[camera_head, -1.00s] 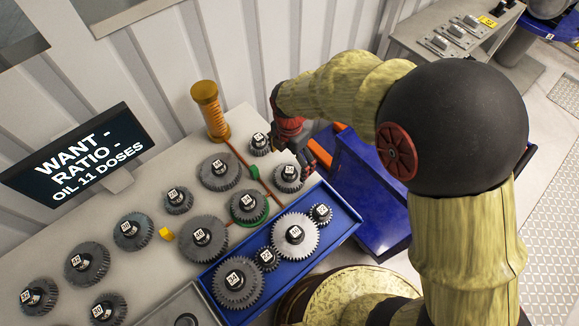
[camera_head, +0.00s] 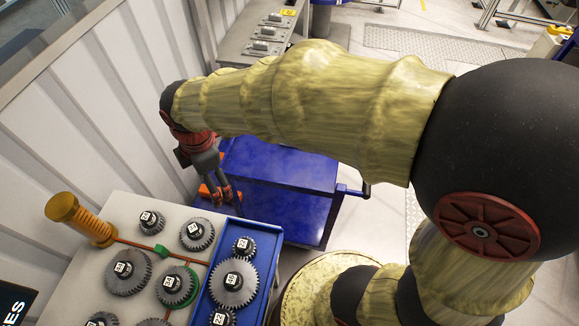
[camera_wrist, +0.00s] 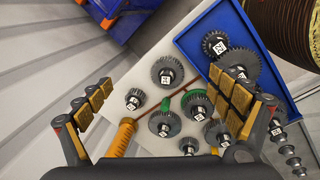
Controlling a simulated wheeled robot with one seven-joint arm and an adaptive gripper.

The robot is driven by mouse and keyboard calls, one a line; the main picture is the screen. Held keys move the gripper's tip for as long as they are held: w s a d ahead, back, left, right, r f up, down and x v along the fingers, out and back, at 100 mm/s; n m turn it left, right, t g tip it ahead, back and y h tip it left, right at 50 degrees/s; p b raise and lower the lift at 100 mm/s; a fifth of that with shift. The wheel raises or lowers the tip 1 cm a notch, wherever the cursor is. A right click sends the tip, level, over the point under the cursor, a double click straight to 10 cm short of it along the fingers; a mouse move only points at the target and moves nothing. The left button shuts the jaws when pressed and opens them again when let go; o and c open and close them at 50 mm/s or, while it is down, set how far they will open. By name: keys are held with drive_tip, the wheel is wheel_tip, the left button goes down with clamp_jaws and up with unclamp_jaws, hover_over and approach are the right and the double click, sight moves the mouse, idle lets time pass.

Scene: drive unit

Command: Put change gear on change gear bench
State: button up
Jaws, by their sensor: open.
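Several dark change gears with numbered black hubs stand on the pale bench (camera_head: 120,205); one gear (camera_head: 197,234) is near its far edge and another (camera_head: 152,222) is beside the orange cylinder. More gears, including a large one (camera_head: 233,284), lie in the blue tray (camera_head: 262,255). My gripper (camera_head: 222,200) hangs just past the far end of the bench, in front of the blue cart, fingers pointing down. In the wrist view my gripper (camera_wrist: 165,115) is open with its padded fingers wide apart and nothing between them. Gears show beyond the fingers, apart from them.
An orange ribbed cylinder (camera_head: 80,220) stands at the bench's left corner. A blue cart (camera_head: 290,165) with a handle stands beyond the bench. A ribbed wall (camera_head: 110,110) runs along the left. A grey bench (camera_head: 262,35) stands farther back.

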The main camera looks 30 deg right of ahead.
drive_tip(key=s+d+r+m+t, duration=0.2)
drive_tip(key=s+d+r+m, duration=0.3)
drive_tip(key=m, duration=0.5)
drive_tip(key=s+d+r+m+t, duration=0.2)
drive_tip(key=s+d+r+m, duration=0.3)
drive_tip(key=s+d+m, duration=0.3)
drive_tip(key=d+m, duration=0.1)
drive_tip(key=d, duration=0.2)
drive_tip(key=shift+s+d+r+m+h, duration=0.15)
drive_tip(key=shift+s+d+m+h, duration=0.1)
drive_tip(key=shift+s+m+h, duration=0.15)
wheel_tip(320, 180, down, 2)
drive_tip(key=shift+f+b, duration=0.2)
drive_tip(key=shift+b, duration=1)
drive_tip(key=shift+c, duration=0.9)
